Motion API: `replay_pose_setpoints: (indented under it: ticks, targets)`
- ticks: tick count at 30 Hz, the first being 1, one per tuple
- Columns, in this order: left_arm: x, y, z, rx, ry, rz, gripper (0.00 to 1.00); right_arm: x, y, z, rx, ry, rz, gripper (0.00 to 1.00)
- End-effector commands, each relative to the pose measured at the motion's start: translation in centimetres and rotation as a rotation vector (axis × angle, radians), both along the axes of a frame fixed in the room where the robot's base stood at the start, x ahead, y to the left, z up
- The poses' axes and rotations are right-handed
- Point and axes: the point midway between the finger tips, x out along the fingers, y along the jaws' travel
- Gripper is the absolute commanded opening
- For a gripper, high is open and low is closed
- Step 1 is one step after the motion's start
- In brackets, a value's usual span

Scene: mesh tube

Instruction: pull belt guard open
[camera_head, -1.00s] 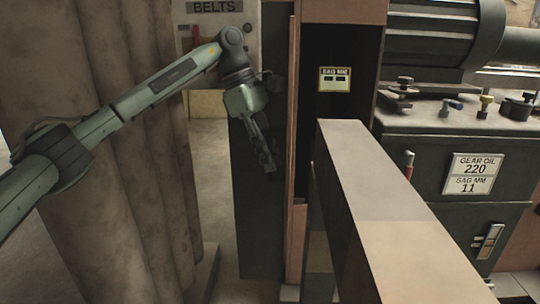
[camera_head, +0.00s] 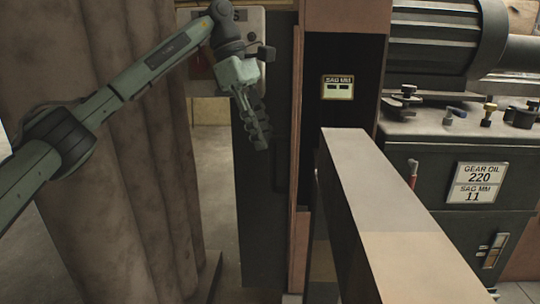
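A tall dark panel (camera_head: 262,215) with a reddish-brown edge strip (camera_head: 300,190) stands left of a dark opening in the machine. It looks like the belt guard, though I cannot be sure. My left gripper (camera_head: 261,143) hangs in front of the panel's upper part, fingers pointing down. It is seen from the side, so I cannot tell whether its fingers are apart or whether it touches the panel. No handle is clear there. My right gripper is not in view.
A long pale beam (camera_head: 380,200) runs from the near bottom to the opening. A "SAG MM" label (camera_head: 338,87) sits inside. To the right is a machine cabinet (camera_head: 440,185) with a motor (camera_head: 440,45) above. A brown ribbed column (camera_head: 130,190) stands left.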

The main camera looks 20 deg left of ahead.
Motion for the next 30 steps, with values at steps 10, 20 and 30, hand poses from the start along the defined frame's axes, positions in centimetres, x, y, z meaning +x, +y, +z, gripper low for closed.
replay_pose_setpoints:
  ticks: [10, 20, 30]
  targets:
    - [0.2, 1.8, 4.5, 0.000, 0.000, 0.000, 0.22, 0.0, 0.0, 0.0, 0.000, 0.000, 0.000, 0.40]
    - [0.2, 2.0, 4.8, 0.000, 0.000, 0.000, 0.22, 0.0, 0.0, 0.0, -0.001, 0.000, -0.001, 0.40]
    - [0.2, 2.0, 4.8, 0.000, 0.000, 0.000, 0.22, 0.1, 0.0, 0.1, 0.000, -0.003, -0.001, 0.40]
